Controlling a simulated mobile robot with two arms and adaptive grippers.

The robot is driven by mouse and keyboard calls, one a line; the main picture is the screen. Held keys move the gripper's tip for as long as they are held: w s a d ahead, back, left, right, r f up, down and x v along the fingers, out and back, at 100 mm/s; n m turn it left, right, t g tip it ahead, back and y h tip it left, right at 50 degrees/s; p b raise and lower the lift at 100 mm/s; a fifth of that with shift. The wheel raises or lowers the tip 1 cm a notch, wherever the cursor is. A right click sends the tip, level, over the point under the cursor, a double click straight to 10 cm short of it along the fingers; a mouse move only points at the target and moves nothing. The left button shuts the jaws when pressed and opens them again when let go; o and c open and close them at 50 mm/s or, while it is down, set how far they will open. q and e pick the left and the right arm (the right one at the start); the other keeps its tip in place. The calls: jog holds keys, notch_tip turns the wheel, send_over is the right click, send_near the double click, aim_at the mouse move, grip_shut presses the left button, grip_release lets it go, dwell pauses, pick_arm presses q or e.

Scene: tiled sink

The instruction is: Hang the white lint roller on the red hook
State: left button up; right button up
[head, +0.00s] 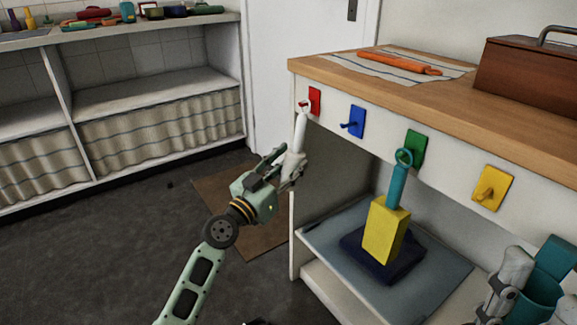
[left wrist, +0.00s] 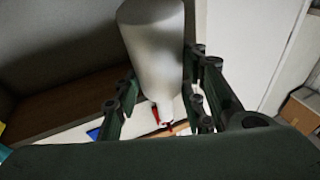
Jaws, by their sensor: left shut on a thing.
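The white lint roller (head: 301,132) is upright, slightly tilted, its narrow end up at the red hook (head: 314,101) on the counter's front edge. My left gripper (head: 292,166) is shut on its lower part. In the left wrist view the roller (left wrist: 155,45) is a pale cylinder between the fingers (left wrist: 160,95), with the red hook (left wrist: 168,127) beyond its far end. The roller's end overlaps the hook in the head view; I cannot tell whether its loop is around the hook.
Blue (head: 353,121), green (head: 416,146) and yellow (head: 491,188) hooks line the same edge. A yellow brush with a teal handle (head: 397,188) is at the green hook, above a dark blue tray (head: 352,245). A teal item (head: 545,290) is at lower right.

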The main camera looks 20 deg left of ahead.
dwell(0.3)
pick_arm(q)
jog(key=o, duration=1.3)
